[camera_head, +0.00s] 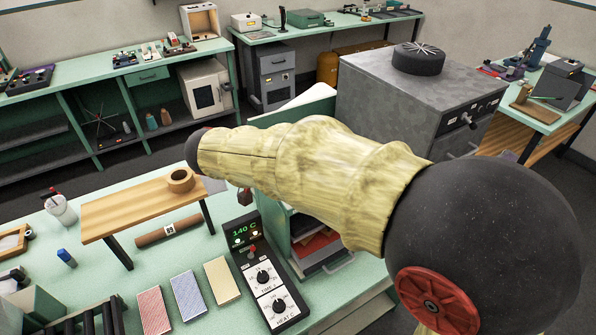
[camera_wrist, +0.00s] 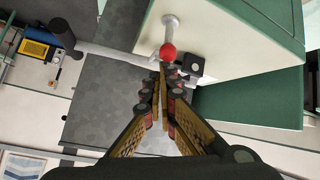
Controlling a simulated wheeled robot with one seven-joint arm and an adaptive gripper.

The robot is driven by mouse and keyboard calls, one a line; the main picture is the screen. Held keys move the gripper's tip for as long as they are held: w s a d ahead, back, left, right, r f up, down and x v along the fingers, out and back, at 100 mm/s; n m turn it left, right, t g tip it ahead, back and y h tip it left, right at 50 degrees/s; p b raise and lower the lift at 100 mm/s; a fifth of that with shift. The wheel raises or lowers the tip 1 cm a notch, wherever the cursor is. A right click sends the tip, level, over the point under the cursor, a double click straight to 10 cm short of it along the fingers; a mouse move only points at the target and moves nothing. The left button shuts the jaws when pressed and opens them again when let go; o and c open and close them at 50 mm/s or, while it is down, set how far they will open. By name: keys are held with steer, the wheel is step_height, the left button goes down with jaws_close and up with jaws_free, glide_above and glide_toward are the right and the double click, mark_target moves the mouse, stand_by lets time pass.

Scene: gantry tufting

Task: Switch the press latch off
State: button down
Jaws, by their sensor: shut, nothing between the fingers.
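In the wrist view a small lever with a red ball knob (camera_wrist: 168,52) on a pale stem stands out from a white and green housing (camera_wrist: 235,38); it may be the press latch, but no label shows. A small dark square block (camera_wrist: 191,66) sits just right of the knob. My gripper (camera_wrist: 168,78) is shut and empty, its fingertips close below the knob in the picture. Whether they touch it I cannot tell. In the head view my thick yellowish arm hides the gripper and most of the green housing (camera_head: 322,108).
A control box (camera_head: 266,277) reading 140 C, with a small red lever, stands on the green bench. Several coloured pads (camera_head: 187,297) and a wooden stand (camera_head: 137,205) are to its left. A large grey cabinet (camera_head: 385,105) stands behind my arm.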

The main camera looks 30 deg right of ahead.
steer(key=shift+r, duration=0.1)
step_height(320, 180, up, 2)
steer(key=w+d, duration=0.2)
steer(key=d, duration=0.1)
steer(key=v, duration=1)
steer(key=shift+a+f+p, duration=0.3)
steer(key=shift+a+p, duration=0.05)
steer(key=shift+a, duration=0.1)
